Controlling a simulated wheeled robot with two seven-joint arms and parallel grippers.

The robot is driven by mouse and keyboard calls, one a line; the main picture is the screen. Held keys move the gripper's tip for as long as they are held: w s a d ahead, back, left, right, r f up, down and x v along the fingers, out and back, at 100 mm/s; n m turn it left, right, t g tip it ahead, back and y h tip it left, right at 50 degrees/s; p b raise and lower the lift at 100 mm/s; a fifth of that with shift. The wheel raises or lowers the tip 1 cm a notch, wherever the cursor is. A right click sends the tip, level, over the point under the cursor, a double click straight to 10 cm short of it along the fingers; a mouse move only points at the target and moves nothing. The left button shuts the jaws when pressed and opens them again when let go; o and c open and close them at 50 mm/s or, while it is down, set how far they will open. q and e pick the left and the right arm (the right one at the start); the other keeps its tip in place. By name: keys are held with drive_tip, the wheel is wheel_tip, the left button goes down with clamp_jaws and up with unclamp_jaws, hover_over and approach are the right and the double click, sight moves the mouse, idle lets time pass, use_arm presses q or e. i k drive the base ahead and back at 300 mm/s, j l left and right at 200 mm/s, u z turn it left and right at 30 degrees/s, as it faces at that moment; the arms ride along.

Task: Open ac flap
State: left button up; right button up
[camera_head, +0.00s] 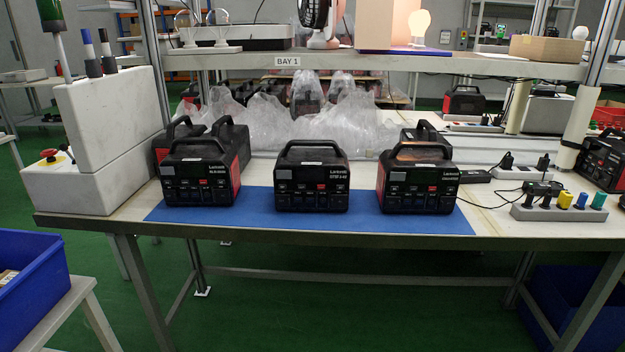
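Three black power stations with carry handles and red side panels stand in a row near the table's front edge: the left one (198,178), the middle one (311,183) and the right one (417,186). Small panels and ports show on their front faces. The AC flap cannot be made out at this size, nor whether any flap is open or shut. Neither of my grippers shows in the head view.
The units stand on a blue mat (265,222) on a white table. A white box (110,120) stands at the left, a power strip (560,212) at the right. More units and plastic wrap (335,120) are behind. A shelf (390,62) spans above.

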sight(337, 201)
drive_tip(key=i+l, duration=0.35)
drive_tip(key=i, duration=0.15)
drive_tip(key=i+l, duration=0.4)
drive_tip(key=i+j+u, duration=0.05)
drive_tip(key=i, duration=0.05)
